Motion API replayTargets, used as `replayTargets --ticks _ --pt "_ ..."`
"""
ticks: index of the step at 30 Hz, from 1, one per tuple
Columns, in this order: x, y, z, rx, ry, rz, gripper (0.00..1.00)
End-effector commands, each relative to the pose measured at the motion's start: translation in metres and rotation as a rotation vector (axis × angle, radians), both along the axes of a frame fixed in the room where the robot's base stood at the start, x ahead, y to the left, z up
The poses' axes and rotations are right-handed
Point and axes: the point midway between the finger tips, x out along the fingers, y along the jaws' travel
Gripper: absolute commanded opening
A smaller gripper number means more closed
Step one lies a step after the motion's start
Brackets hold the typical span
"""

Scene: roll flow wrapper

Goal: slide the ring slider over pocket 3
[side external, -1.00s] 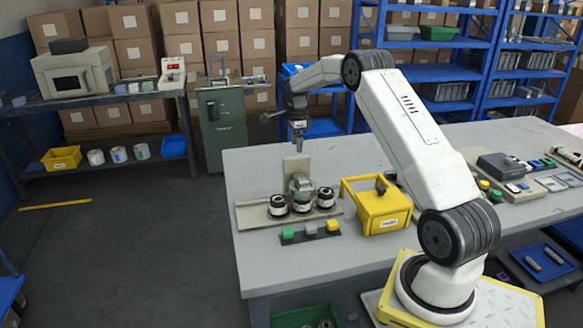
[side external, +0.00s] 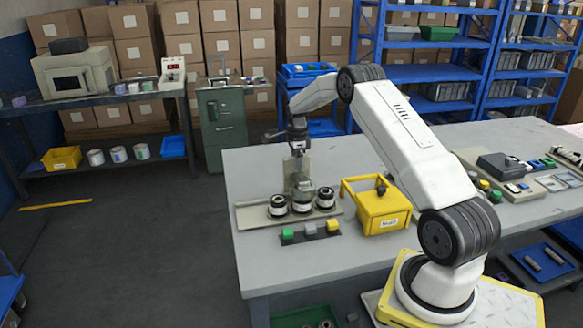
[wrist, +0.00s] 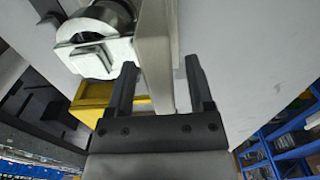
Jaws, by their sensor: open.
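In the side view, a beige fixture (side external: 252,216) lies on the grey table. Three black-and-white round rolls stand on it: left (side external: 278,206), middle (side external: 302,202) and right (side external: 326,199). A beige upright plate stands behind them; in the wrist view this plate (wrist: 155,60) runs between my fingers. My gripper (side external: 299,180) is low over the plate, behind the rolls. The wrist view shows my gripper (wrist: 160,75) open, one finger on each side of the plate. A white-and-metal round part (wrist: 92,48) is beside the left finger. I cannot tell which part is the ring slider or pocket 3.
A button strip (side external: 311,231) with green, grey and yellow blocks lies in front of the fixture. A yellow bin (side external: 383,212) stands close on its right. Small devices (side external: 500,165) sit at the table's right. The table front is clear.

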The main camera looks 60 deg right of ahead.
Motion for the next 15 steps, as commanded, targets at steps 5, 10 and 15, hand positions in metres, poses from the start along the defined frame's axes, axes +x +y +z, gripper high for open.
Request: replayTargets --ticks 5,10,15 --pt "0.0001 -0.0001 -0.0095 -0.001 -0.001 0.0 0.68" --pt "0.0001 -0.0001 -0.0109 -0.001 -0.001 0.0 0.68" --pt "0.0001 -0.0001 -0.0107 -0.001 -0.001 0.0 0.52"
